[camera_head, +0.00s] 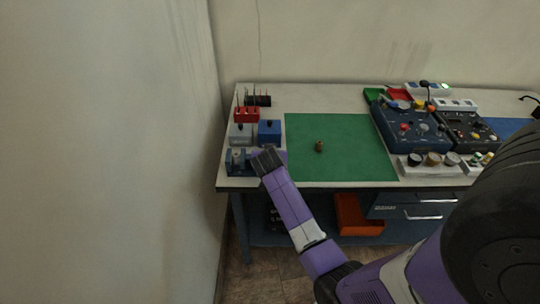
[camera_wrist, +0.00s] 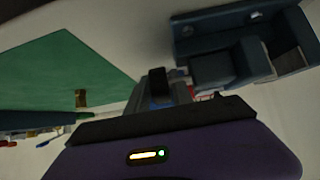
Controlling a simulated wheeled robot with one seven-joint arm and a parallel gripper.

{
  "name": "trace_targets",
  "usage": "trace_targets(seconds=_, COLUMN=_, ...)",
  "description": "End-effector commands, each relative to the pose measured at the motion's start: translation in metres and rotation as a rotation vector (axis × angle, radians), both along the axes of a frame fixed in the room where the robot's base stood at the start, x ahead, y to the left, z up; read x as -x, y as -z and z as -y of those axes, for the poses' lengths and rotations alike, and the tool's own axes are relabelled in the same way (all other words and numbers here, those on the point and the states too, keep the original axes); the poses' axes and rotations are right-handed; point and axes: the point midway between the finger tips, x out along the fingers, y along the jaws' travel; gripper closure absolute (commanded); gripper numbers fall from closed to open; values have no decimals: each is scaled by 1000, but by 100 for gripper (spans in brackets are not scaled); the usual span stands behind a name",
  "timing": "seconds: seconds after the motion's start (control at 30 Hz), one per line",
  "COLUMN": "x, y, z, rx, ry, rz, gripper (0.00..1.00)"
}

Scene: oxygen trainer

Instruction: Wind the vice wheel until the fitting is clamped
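The blue vice (camera_head: 238,168) stands at the front left corner of the bench, with a pale upright piece showing at its top. In the wrist view the vice (camera_wrist: 225,65) is at the upper right, with a gap between its dark blue blocks. My gripper (camera_head: 264,160) is at the right side of the vice, close to it. The wheel cannot be made out; my gripper covers that side. My fingers are mostly hidden, so their opening is unclear. A small brass-brown fitting (camera_head: 319,146) stands upright on the green mat, apart from the vice; it also shows in the wrist view (camera_wrist: 81,98).
The green mat (camera_head: 350,165) is otherwise clear. Behind the vice stand a grey box (camera_head: 241,134), a blue box (camera_head: 269,132) and a red rack (camera_head: 246,115) with thin upright tools. Control panels (camera_head: 410,128) and a row of knobs (camera_head: 432,160) fill the right side. A wall is close at left.

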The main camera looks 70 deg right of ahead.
Motion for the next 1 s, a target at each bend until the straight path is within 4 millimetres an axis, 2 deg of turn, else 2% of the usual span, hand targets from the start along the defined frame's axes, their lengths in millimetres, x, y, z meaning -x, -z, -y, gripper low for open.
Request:
trace_targets(seconds=0.3, x=14, y=-29, z=-33, rx=2, ry=-1, rz=1, gripper=73)
trace_targets(seconds=0.47, x=19, y=-39, z=-43, rx=1, ry=1, rz=0, gripper=73)
trace_targets(seconds=0.83, x=20, y=-42, z=-46, rx=0, ry=1, rz=-1, gripper=73)
trace_targets(seconds=1.0, x=22, y=-38, z=-45, rx=25, ry=-3, rz=7, gripper=73)
